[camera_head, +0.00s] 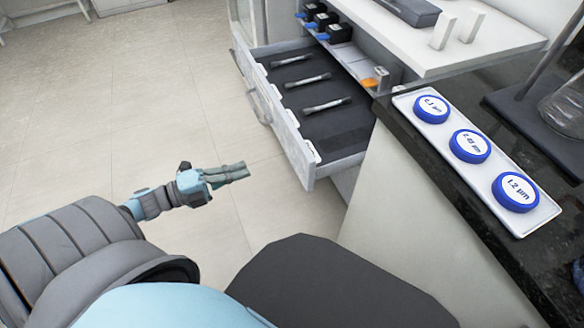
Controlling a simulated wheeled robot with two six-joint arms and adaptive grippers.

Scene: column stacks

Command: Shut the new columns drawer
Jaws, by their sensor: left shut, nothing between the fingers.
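The columns drawer (276,112) stands pulled out from the white cabinet, with its handle (261,108) on the front, facing left. Several metal columns, one of them the middle column (308,80), lie in its dark insert. My left gripper (242,171) is shut and empty, over the floor in front of and below the drawer front, apart from it. My right gripper is not in view.
A white tray (434,143) with blue-rimmed discs, one marked 1.2 µm (516,191), lies on the dark counter at the right. Blue and black fittings (322,22) and an orange piece (370,83) sit behind the drawer. The floor at left is clear.

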